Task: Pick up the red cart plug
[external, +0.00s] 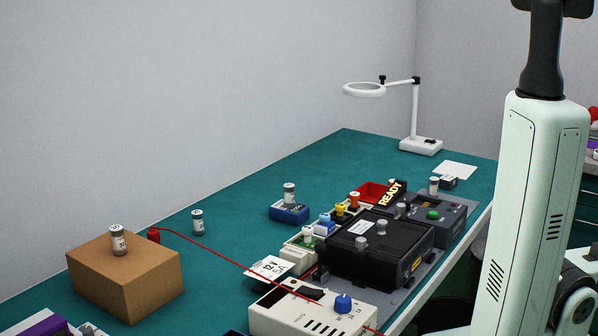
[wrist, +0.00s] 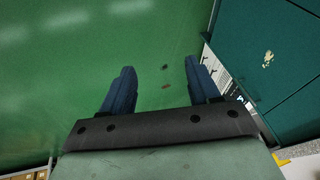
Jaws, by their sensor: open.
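The red cart plug (external: 153,235) looks like a small red piece at the end of a thin red cable, at the back right edge of a brown cardboard box (external: 150,287) in the external view. Whether it rests on the box or behind it, I cannot tell. The red cable (external: 215,253) runs from it to the front right, past a white meter box with a blue knob (external: 343,303). My gripper (wrist: 158,82) shows in the wrist view with its two dark blue fingers apart and nothing between them. The plug is not in the wrist view. My gripper is out of the external view.
A black test unit (external: 378,246) with a READY sign stands among coloured plugs and a red bin. Small labelled cylinders stand on the box, the table and a blue block (external: 289,213). A magnifier lamp (external: 420,146) stands at the back.

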